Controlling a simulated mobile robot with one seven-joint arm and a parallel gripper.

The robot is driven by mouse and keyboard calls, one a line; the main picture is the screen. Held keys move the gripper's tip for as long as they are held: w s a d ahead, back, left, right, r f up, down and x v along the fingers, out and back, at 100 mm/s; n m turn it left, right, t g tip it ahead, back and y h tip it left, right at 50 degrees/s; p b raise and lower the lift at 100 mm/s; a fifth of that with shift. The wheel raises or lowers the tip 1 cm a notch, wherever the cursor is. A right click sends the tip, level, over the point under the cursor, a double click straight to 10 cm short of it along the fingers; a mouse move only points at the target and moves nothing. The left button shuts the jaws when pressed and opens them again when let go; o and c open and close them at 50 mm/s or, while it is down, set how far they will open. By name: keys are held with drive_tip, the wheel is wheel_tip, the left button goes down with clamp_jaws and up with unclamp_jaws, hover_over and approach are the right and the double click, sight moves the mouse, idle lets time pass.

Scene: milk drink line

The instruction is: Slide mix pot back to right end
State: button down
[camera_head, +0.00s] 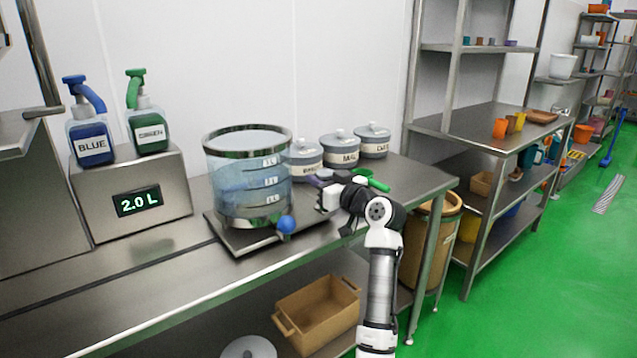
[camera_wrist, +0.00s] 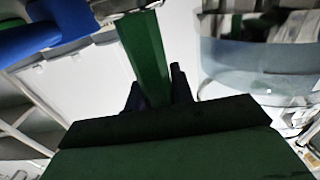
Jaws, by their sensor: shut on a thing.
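The mix pot (camera_head: 250,180) is a clear, bluish round vessel with a steel rim and litre marks. It stands upright on a flat steel plate (camera_head: 237,240) with a blue ball knob (camera_head: 286,224). The pot's clear wall also shows at the right of the wrist view (camera_wrist: 265,70). My gripper (camera_head: 328,198) is just right of the pot, apart from it and above the bench. It is shut on a green bar (camera_wrist: 145,55), which runs between the dark fingers (camera_wrist: 155,95). The bar's green end (camera_head: 374,181) shows behind my wrist in the head view.
Three lidded grey pots, one the middle pot (camera_head: 340,150), stand behind. Blue (camera_head: 90,135) and green (camera_head: 147,125) pump bottles stand on a steel box (camera_head: 135,195) reading 2.0 L at left. The bench front is clear. A tan bin (camera_head: 440,240) and shelves (camera_head: 490,125) stand right.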

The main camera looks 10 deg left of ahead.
drive_tip(key=shift+w+d+r, duration=0.15)
drive_tip(key=shift+d+r, duration=0.05)
drive_tip(key=shift+d, duration=0.05)
drive_tip(key=c, duration=1.5)
unclamp_jaws()
drive_tip(key=shift+c, duration=0.2)
drive_tip(key=o, duration=0.3)
drive_tip(key=shift+w+f, duration=0.15)
drive_tip(key=shift+o, duration=0.2)
drive_tip(key=shift+s+d+f, duration=0.1)
drive_tip(key=shift+s+d, duration=0.1)
drive_tip(key=shift+s, duration=0.1)
drive_tip(key=b+v, duration=0.2)
drive_tip(key=v, duration=1.1)
